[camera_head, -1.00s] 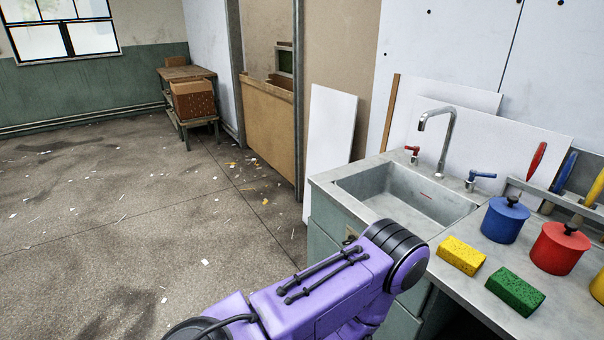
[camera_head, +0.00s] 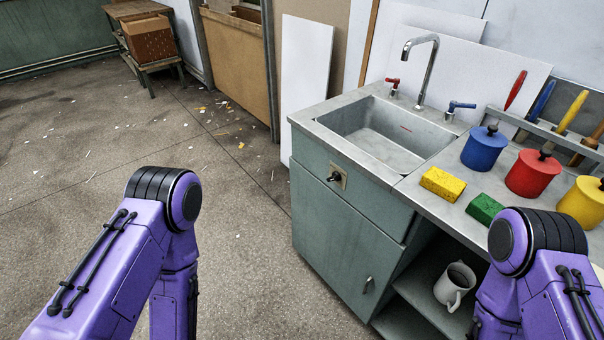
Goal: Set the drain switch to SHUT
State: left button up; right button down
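The drain switch (camera_head: 335,177) is a small black knob on a pale plate on the front of the grey-green sink cabinet (camera_head: 345,215), below the basin. Its lever seems to point left, but its lettering is too small to read. The sink basin (camera_head: 375,138) above it has a small red mark inside. My two purple arms show at the lower left and lower right. Both grippers are out of the picture, below its edge. Nothing touches the switch.
A tap (camera_head: 427,75) with red and blue handles stands behind the basin. The counter at right holds a yellow sponge (camera_head: 442,184), a green sponge (camera_head: 484,208) and blue (camera_head: 484,150), red and yellow pots. A white mug (camera_head: 455,287) sits on the open shelf.

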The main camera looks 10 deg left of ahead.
aim_at(335, 176)
jog(key=u, duration=1)
jog(key=i, duration=0.75)
jog(key=z, duration=1.75)
